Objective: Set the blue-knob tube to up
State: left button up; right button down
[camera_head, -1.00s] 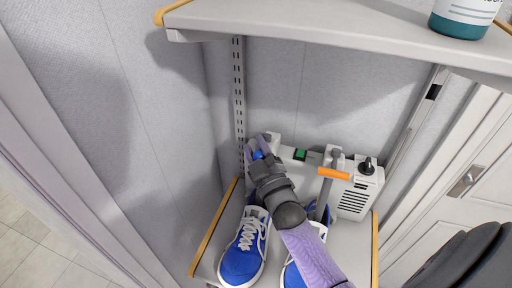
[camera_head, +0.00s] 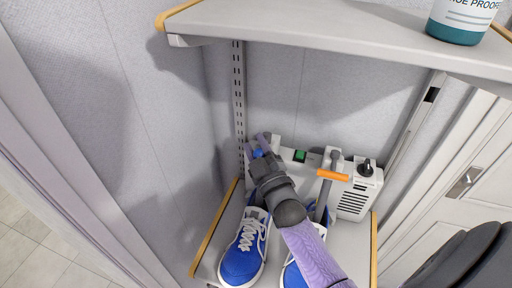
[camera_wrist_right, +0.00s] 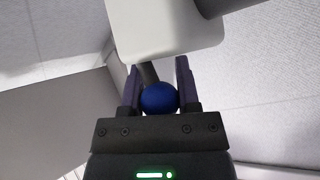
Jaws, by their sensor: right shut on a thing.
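The blue knob (camera_wrist_right: 159,98) is a round ball on a dark stem, between the fingers of my right gripper (camera_wrist_right: 158,85) in the wrist view. In the head view the right gripper (camera_head: 262,147) is at the left end of a white device (camera_head: 285,157), shut on the blue knob (camera_head: 257,154). Most of the tube behind the knob is hidden by the gripper and arm. My left gripper is not in view.
Blue shoes with white laces (camera_head: 243,252) stand on the lower shelf in front of the device.

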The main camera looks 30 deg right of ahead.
notch_tip(320, 180, up, 12)
jog(key=w+d+p, duration=0.2)
jog(key=p, duration=0.6)
jog(key=shift+w+d, duration=0.15)
jog(key=shift+d, duration=0.2)
jog(key=shift+c, duration=1.6)
grip_release()
jog(key=shift+f, duration=0.1)
jog(key=s+r+b+v, duration=0.1)
jog(key=r+v, duration=0.2)
jog(key=v, duration=1.3)
jog(key=shift+s+a, duration=0.2)
